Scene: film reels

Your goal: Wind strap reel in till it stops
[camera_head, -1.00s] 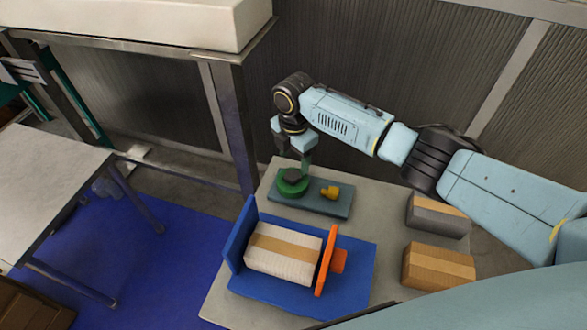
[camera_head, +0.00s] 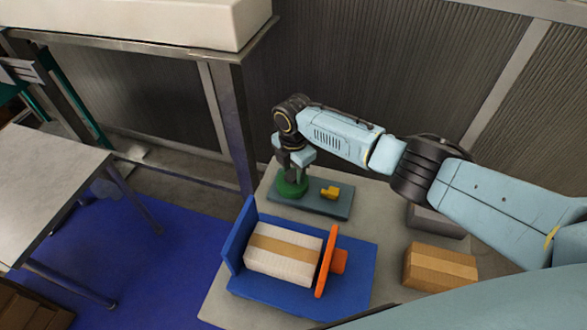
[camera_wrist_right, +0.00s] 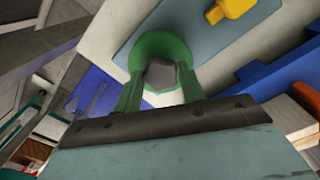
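The strap reel is a round green drum (camera_head: 291,189) on a slate-blue plate (camera_head: 318,206) on the table. A grey knob (camera_wrist_right: 161,76) stands at its middle in the right wrist view. My right gripper (camera_head: 295,176) points down over the reel, and it also shows in the right wrist view (camera_wrist_right: 160,82). Its two green-looking fingers stand apart, one on each side of the knob. They look open, with little room beside the knob; contact is not clear. In the head view the gripper hides the knob. My left gripper is not in view.
A yellow piece (camera_head: 331,192) sits on the plate, right of the reel. In front, a blue holder (camera_head: 268,292) with an orange plate (camera_head: 326,261) holds a taped box (camera_head: 285,252). Another box (camera_head: 440,267) stands at right; a grey box (camera_head: 437,219) is partly behind my arm.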

